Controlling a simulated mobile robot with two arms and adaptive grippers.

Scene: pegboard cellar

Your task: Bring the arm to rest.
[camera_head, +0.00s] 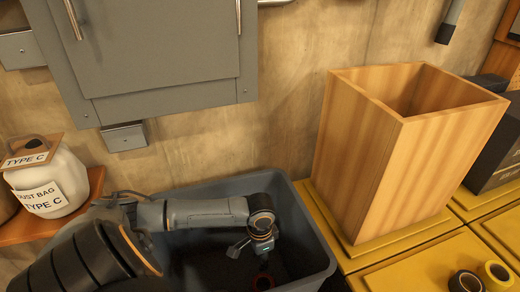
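My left arm reaches in from the lower left over a dark grey bin (317,235). Its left gripper (250,256) hangs inside the bin, pointing down. Its small fingers look spread apart with nothing seen between them. The bin's floor is dark and partly hidden by my arm. My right gripper is not in view.
A tall open wooden box (365,160) stands on a yellow surface (425,270) to the right. Tape rolls (494,275) lie at lower right. A grey cabinet (160,50) hangs above the bin.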

